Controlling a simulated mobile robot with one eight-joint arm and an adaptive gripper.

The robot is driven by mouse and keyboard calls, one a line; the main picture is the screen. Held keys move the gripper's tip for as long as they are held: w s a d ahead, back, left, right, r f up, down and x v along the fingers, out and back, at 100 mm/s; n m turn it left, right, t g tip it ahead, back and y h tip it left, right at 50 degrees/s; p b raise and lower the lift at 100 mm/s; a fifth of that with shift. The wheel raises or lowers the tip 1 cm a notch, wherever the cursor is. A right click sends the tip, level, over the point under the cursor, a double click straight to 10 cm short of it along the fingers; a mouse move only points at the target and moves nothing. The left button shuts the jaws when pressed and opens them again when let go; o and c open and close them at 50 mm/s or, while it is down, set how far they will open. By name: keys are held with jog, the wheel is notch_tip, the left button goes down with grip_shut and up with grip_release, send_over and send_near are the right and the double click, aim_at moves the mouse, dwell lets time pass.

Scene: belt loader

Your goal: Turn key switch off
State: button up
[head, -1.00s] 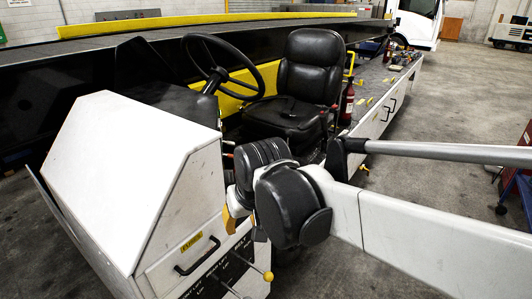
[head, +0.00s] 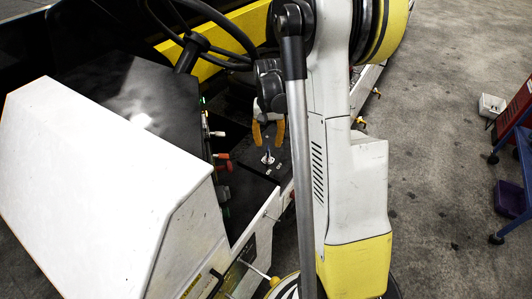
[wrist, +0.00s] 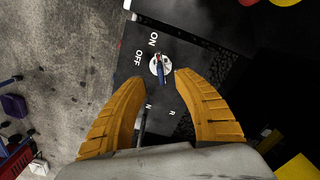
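The key switch (wrist: 159,66) is in the wrist view, a round pale plate with a blue and red key on a black panel (wrist: 187,52). White ON and OFF labels stand beside it; the key's blue end points away from the labels' side, toward the gripper. In the head view the key switch (head: 268,159) shows small on the panel, just below my gripper (head: 267,138). My gripper's yellow fingers are spread apart and empty; they also show in the wrist view (wrist: 158,82), on either side of the key and not touching it.
A black steering wheel (head: 215,30) is behind and left of my gripper. Red and white levers (head: 222,156) stand left of the key panel. The white cowl (head: 110,165) fills the left. Open floor (head: 440,180) lies to the right, with a blue-legged cart (head: 522,170).

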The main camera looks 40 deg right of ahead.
aim_at(268, 156)
notch_tip(268, 156, down, 7)
jog(key=shift+w+f+b, duration=0.15)
jog(key=shift+b, duration=0.65)
grip_shut()
